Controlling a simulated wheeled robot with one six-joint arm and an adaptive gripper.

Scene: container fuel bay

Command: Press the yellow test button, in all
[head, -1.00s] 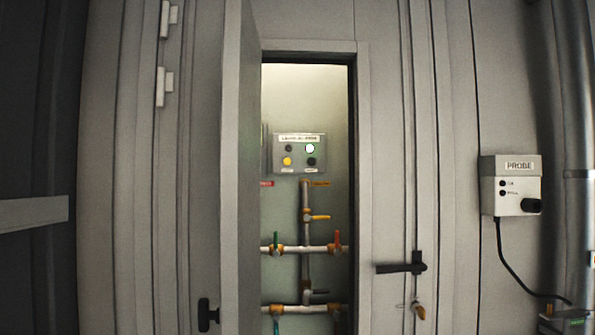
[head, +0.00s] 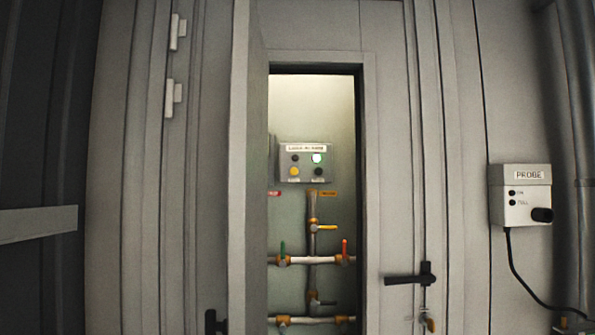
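The yellow test button (head: 294,171) is at the lower left of a small grey alarm panel (head: 304,149) on the back wall of an open cabinet. A lit green lamp (head: 317,158) is at the panel's upper right. A dark lamp is at the upper left and a dark button at the lower right. The panel's labels are too small to read surely. My gripper is not in view, and nothing touches the panel.
The cabinet door (head: 245,180) stands open on the left of the opening. Pipes with coloured valve handles (head: 326,227) run below the panel. A black door handle (head: 408,278) and a PROBE box (head: 521,195) with a cable are at right.

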